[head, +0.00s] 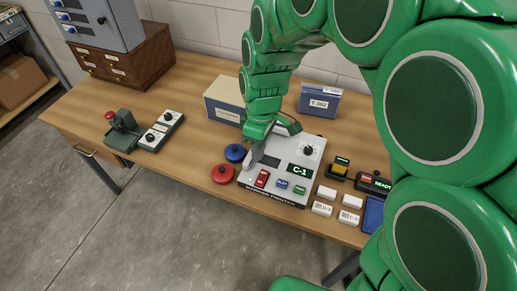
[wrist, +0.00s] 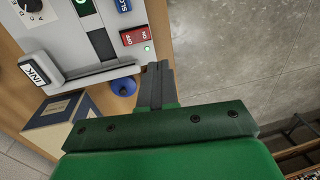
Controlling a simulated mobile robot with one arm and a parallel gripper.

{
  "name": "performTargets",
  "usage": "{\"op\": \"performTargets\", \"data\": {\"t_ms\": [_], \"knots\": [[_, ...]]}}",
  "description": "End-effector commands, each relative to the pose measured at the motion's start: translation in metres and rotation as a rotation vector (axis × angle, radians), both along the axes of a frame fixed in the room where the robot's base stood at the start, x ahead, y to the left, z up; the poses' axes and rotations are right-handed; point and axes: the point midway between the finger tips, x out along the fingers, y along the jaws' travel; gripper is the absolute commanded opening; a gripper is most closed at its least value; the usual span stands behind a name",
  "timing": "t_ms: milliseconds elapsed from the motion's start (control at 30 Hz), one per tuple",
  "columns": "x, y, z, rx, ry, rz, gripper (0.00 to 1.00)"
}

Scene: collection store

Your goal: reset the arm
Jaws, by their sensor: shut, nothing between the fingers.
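My green arm reaches down over the wooden table (head: 200,95) in the head view. My gripper (head: 255,160) is over the left end of the grey printer (head: 281,190), which has a green C-1 display. In the wrist view my gripper (wrist: 157,75) has its dark fingers closed together with nothing between them. Its fingertips lie beside the printer's edge, near the red button (wrist: 134,37) and a small lit green light. Whether the fingers touch the printer, I cannot tell.
A red disc (head: 222,173) and a blue disc (head: 235,152) lie left of the printer. A cardboard box (head: 224,101) and a T 362 box (head: 320,101) stand behind. White label blocks (head: 321,208) lie at the right. The table's left middle holds a green press (head: 123,132).

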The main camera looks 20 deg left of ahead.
Motion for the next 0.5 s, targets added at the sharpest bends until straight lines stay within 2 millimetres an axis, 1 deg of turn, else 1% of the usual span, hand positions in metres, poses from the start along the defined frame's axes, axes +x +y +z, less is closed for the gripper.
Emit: {"op": "performTargets", "data": {"t_ms": [333,433,500], "knots": [[0.0,-0.002,0.001,-0.001,0.0,-0.006,0.0],[0.001,-0.013,0.006,-0.005,-0.001,-0.043,0.0],[0.002,-0.027,0.013,-0.01,-0.002,-0.09,0.0]]}}
